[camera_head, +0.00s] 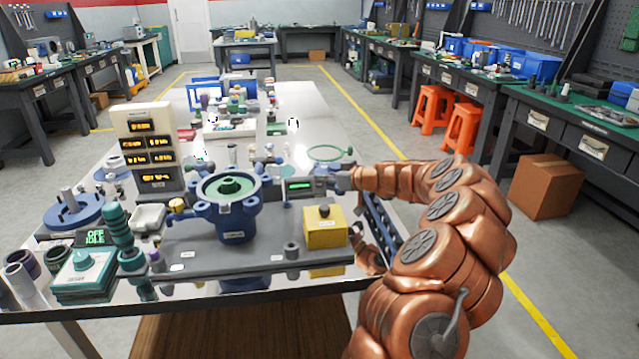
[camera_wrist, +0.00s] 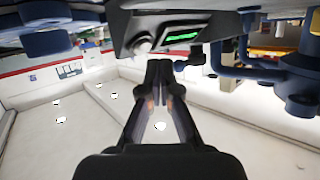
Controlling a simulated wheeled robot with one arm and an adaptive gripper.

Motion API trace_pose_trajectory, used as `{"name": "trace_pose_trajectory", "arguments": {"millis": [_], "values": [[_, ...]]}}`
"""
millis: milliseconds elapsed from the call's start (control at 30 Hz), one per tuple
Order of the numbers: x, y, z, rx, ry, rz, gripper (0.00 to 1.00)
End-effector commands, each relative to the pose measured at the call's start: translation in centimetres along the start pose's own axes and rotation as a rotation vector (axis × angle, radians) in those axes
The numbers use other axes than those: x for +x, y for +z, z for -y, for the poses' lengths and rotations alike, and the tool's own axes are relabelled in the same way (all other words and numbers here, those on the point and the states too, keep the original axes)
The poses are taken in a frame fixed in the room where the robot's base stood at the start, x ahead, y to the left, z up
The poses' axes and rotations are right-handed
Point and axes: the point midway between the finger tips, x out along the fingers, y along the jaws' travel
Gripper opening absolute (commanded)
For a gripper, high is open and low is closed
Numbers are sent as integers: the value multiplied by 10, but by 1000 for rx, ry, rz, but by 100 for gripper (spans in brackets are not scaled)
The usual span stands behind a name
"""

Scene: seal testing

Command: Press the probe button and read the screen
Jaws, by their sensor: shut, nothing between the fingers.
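The probe unit (camera_head: 300,187) is a dark box with a lit green screen, to the right of the blue flanged vessel (camera_head: 230,205). In the wrist view the probe unit (camera_wrist: 165,20) fills the top middle, with its green screen (camera_wrist: 183,36) too slanted to read. A round pale button (camera_wrist: 142,45) sits on the same face, left of the screen. My gripper (camera_wrist: 160,66) is shut and empty, its tips just below and right of the button in the picture. I cannot tell whether they touch anything. In the head view the arm reaches in from the right.
A yellow box (camera_head: 324,232) with a dark knob stands in front of the probe unit. A teal control box (camera_head: 88,272) and a display tower (camera_head: 148,145) stand at left. Small parts crowd the bench behind. Orange stools (camera_head: 462,128) stand on the floor at right.

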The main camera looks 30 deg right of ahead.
Motion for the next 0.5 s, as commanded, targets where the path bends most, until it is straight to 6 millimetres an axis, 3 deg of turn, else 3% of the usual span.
{"name": "trace_pose_trajectory", "arguments": {"millis": [500], "values": [[6,5,-4,-1,0,0,0]]}}
